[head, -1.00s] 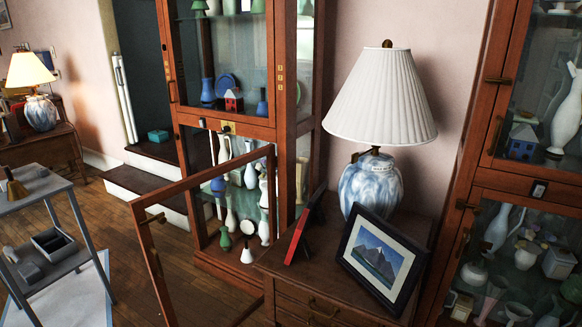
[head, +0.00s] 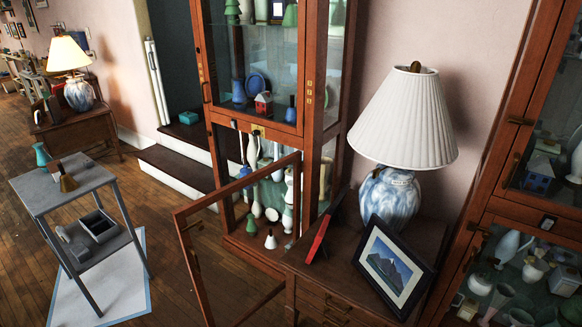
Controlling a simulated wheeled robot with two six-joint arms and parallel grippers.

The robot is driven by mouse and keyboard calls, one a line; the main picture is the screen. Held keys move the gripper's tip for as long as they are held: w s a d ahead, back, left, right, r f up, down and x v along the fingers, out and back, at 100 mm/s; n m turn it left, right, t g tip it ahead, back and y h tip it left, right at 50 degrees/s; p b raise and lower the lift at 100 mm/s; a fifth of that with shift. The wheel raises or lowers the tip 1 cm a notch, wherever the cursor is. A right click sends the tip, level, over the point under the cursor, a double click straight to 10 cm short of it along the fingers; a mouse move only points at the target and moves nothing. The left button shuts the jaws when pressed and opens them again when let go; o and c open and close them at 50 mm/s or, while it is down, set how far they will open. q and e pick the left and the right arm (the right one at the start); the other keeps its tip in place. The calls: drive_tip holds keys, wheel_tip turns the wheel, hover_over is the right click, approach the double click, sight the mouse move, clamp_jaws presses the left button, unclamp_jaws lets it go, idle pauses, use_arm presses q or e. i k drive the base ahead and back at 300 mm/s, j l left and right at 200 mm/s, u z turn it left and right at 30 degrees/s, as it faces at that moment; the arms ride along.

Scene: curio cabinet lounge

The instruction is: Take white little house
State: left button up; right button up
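A small pale house-like box (head: 565,281) stands low in the right cabinet, behind its lower glass, at the picture's right edge; I cannot tell for sure that it is the white little house. A small red house with a pale roof (head: 264,103) stands on a shelf of the middle cabinet, behind the shut upper glass door. A small blue house (head: 539,172) stands in the upper part of the right cabinet. Neither of my grippers shows in the head view.
The middle cabinet's lower door (head: 181,240) hangs open toward me. A dresser (head: 335,270) bears a white-shaded lamp (head: 405,130) and a framed mountain picture (head: 393,265). A grey two-tier table (head: 62,187) stands left.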

sight(52, 166)
drive_tip(key=u, duration=1.6)
drive_tip(key=i+j+z, duration=0.1)
drive_tip(key=i, duration=0.25)
drive_tip(key=i+j, duration=0.15)
drive_tip(key=i, duration=0.15)
drive_tip(key=z, duration=0.05)
